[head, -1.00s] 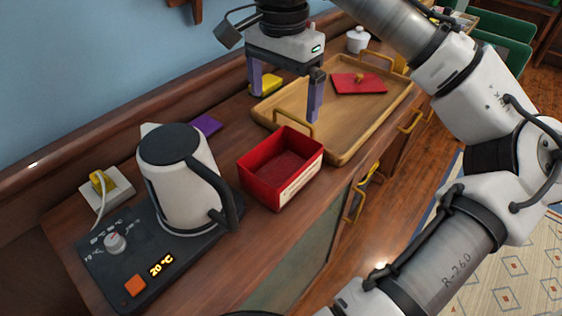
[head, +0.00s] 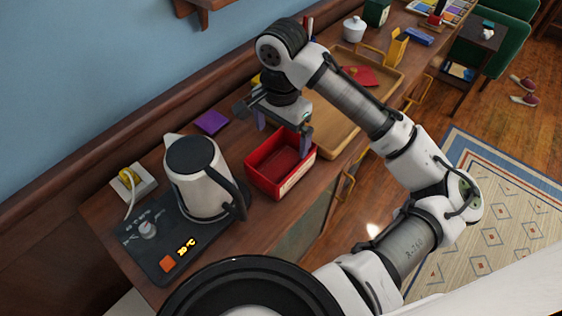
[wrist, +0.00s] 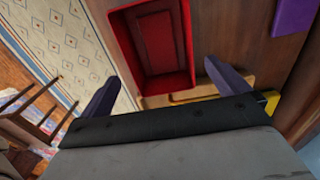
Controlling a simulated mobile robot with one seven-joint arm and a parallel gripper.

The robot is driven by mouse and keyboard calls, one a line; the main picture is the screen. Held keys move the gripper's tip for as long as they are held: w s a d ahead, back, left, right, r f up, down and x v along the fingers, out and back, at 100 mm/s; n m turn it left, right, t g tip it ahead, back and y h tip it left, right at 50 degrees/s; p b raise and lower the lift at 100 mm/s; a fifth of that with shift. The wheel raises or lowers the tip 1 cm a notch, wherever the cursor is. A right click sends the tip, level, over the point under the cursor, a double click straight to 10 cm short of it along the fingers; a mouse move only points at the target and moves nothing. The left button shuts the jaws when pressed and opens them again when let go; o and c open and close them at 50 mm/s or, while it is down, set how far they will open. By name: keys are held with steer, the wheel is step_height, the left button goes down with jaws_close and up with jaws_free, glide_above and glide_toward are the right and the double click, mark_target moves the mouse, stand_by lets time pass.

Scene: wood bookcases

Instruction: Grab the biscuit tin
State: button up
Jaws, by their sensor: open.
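The biscuit tin (head: 270,183) is an open, empty red box with a pale label on its front side. It stands on the wooden counter between the kettle and the tray. Its red lid (head: 360,76) appears to lie apart on the tray, partly behind my arm. My gripper (head: 283,132) is open and empty, above the far side of the tin, with its purple fingers pointing down. In the wrist view the tin (wrist: 155,45) lies ahead, roughly between the open fingers of my gripper (wrist: 158,82). I cannot tell whether a finger touches it.
A white kettle (head: 197,178) stands close left of the tin on a dark base (head: 150,236). A wooden tray (head: 340,130) is right behind the tin. A purple block (head: 212,122) lies near the wall. The counter's front edge runs close by the tin.

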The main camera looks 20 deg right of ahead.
mark_target(281, 166)
step_height(281, 166, down, 9)
steer(key=shift+s+a+r+p, duration=0.1)
steer(key=shift+p, duration=0.7)
steer(key=c, duration=0.8)
steer(key=shift+c, duration=0.2)
